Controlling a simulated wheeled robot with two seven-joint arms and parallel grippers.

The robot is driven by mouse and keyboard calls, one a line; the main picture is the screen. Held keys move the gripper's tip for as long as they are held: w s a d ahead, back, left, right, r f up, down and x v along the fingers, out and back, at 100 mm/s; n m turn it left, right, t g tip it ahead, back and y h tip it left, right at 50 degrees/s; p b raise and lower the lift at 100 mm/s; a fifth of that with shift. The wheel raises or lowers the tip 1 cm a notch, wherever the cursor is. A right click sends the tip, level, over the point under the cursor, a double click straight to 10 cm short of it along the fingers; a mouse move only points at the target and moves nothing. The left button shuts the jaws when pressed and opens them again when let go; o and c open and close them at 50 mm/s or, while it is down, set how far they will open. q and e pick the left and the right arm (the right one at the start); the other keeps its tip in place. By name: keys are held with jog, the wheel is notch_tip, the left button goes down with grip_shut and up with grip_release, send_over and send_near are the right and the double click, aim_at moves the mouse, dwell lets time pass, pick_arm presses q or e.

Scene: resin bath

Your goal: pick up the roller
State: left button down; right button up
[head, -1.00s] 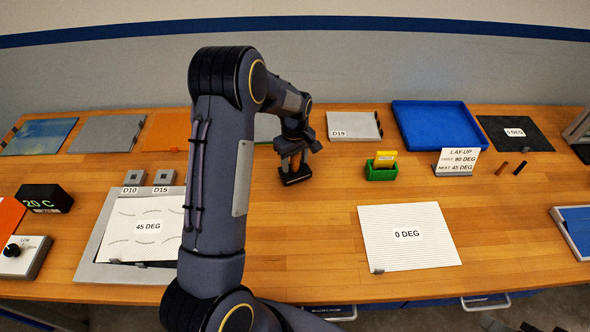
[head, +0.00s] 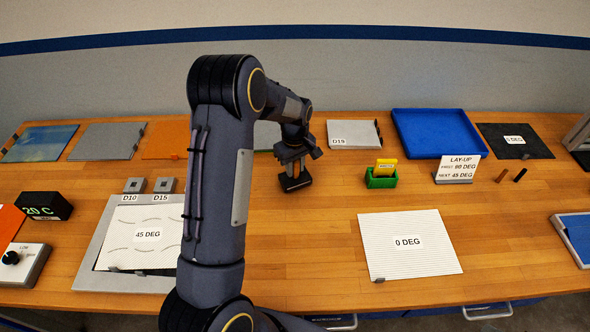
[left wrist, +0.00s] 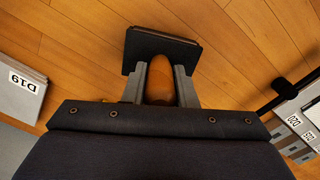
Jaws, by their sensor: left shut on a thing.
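The roller (left wrist: 159,82) shows in the left wrist view as a rounded orange-brown wooden handle. My left gripper (left wrist: 160,90) is shut on this handle, one grey finger on each side. A dark flat block (left wrist: 158,50) lies just beyond the fingertips; I cannot tell whether it is part of the roller or a stand under it. In the head view my left gripper (head: 294,170) points down over the same dark block (head: 296,184), behind the middle of the table. The roller's lower part is hidden. My right gripper is not in view.
To the right stand a green holder with a yellow block (head: 381,181), a lay-up sign (head: 458,168) and a blue tray (head: 398,123). The D19 plate (head: 352,135) lies close behind the gripper. A 0 DEG sheet (head: 408,265) lies in front. Bare wood surrounds the block.

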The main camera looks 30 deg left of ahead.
pick_arm(q)
notch_tip(320, 180, up, 3)
jog(key=shift+f, duration=0.2)
jog(key=s+a+r, duration=0.3)
jog(key=s+r, duration=0.6)
jog(key=s, duration=0.4)
jog(key=shift+s+a+r, duration=0.25)
jog(key=shift+a+r, duration=0.15)
jog(key=c, duration=1.8)
grip_release()
jog(key=c, duration=0.3)
jog(key=shift+a, duration=0.1)
